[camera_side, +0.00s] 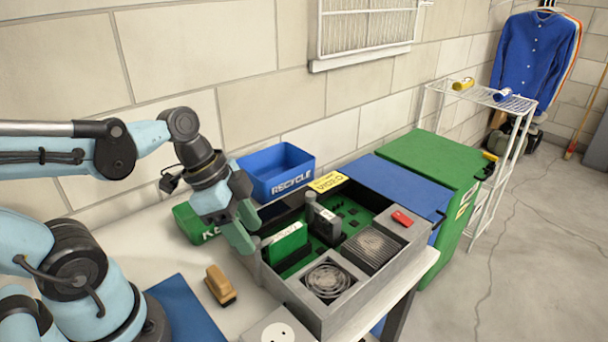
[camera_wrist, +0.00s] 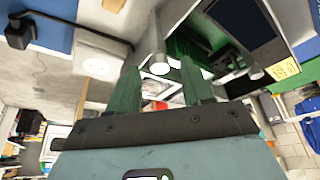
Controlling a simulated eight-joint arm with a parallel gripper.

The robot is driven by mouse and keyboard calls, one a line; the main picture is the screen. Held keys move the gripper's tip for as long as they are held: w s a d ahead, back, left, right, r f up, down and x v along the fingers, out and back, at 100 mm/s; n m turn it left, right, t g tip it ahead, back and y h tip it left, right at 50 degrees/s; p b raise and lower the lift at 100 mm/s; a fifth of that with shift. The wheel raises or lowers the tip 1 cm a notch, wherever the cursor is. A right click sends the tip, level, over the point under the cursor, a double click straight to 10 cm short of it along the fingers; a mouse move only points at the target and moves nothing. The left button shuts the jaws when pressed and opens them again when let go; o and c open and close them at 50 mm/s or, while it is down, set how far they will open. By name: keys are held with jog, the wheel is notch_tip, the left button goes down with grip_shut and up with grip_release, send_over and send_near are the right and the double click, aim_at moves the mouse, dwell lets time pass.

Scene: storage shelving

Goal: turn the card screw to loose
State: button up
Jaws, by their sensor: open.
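The open grey computer case (camera_side: 345,305) sits on the light bench in the side view. A green card (camera_side: 286,244) stands upright inside it, near its left wall. My gripper (camera_side: 243,240) is over the left corner of the case, beside the card, with its green fingers pointing down. In the wrist view my gripper (camera_wrist: 158,76) is open and its fingers are apart. A grey round post (camera_wrist: 156,45) with a pale end shows between and just beyond the fingertips; I cannot tell whether it is the card screw. Nothing is visibly held. I cannot make out the screw in the side view.
A round fan (camera_side: 328,281) and a red piece (camera_side: 402,218) are on the case. A white shelf rack stands right.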

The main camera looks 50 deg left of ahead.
jog(key=shift+d+f, duration=0.1)
jog(key=shift+f, duration=0.25)
jog(key=shift+c, duration=0.2)
grip_shut()
